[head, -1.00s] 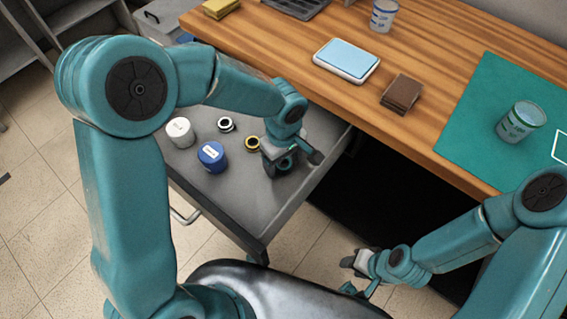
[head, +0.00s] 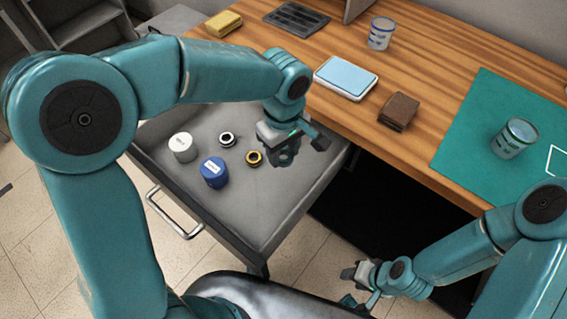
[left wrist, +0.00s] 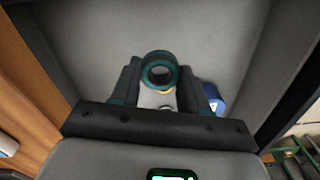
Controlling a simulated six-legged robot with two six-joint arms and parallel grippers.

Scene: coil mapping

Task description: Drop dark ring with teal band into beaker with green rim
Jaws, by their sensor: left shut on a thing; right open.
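My left gripper (head: 287,152) is shut on the dark ring with teal band and holds it over the open drawer. In the left wrist view the ring (left wrist: 160,70) sits between the two fingertips, its hole facing the camera. In the head view the ring is hard to make out at the gripper. The beaker with green rim (head: 513,138) is clear, stands upright on the teal mat at the right, and is well apart from the left gripper. My right gripper (head: 358,280) is open and empty, low in front of the desk.
The drawer (head: 245,215) holds a white jar (head: 183,147), a blue jar (head: 214,172), a black-and-white ring (head: 227,139) and a gold ring (head: 253,158). A blue-rimmed beaker (head: 381,33), a scale (head: 345,78) and brown blocks (head: 399,111) stand on the desk.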

